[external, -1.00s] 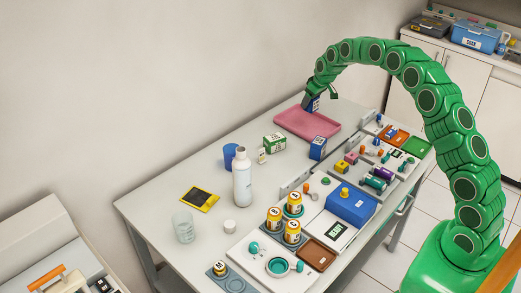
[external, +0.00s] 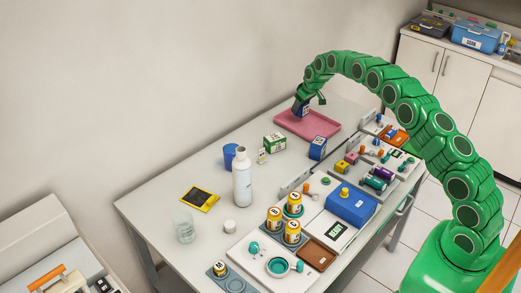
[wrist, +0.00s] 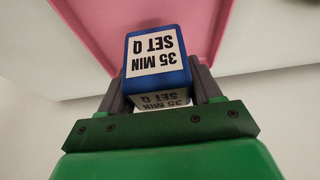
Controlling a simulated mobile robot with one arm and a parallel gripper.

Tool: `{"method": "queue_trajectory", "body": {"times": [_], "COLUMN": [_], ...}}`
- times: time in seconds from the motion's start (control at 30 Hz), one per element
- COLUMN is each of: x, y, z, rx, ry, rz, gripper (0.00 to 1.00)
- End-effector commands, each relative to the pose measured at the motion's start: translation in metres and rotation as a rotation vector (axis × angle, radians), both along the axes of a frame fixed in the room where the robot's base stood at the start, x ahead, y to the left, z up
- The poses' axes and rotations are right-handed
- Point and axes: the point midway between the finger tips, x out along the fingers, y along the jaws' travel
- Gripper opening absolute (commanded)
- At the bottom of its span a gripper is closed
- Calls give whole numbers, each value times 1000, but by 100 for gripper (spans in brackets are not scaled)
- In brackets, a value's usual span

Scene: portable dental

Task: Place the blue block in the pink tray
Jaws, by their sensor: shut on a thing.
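My gripper (external: 302,104) is shut on a blue block (wrist: 157,45) with white labels reading "35 MIN SET Q", upside down in the wrist view. The grey fingers (wrist: 160,88) are on both sides of it. In the external view the block (external: 301,110) is at the left part of the pink tray (external: 320,128), low over it. The tray also fills the top of the wrist view (wrist: 105,35). I cannot tell whether the block touches the tray floor. The visible tray floor is empty.
Another blue box (external: 317,148) and a green-and-white box (external: 274,142) stand in front of the tray. A white bottle (external: 242,178) and blue cup (external: 229,156) stand nearer. Racks with small parts line the right edge. The wall is close behind the table.

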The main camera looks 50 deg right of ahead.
Motion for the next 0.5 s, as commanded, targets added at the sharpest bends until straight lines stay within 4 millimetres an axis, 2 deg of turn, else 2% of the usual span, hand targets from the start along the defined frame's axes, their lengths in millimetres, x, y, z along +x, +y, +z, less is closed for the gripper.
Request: {"method": "queue_trajectory", "body": {"times": [0.33,0.5], "x": [8,6], "y": [-2,-1], "z": [-11,-36], "rx": [-1,1], "ry": [1,4], "rz": [1,0], "gripper": [26,26]}}
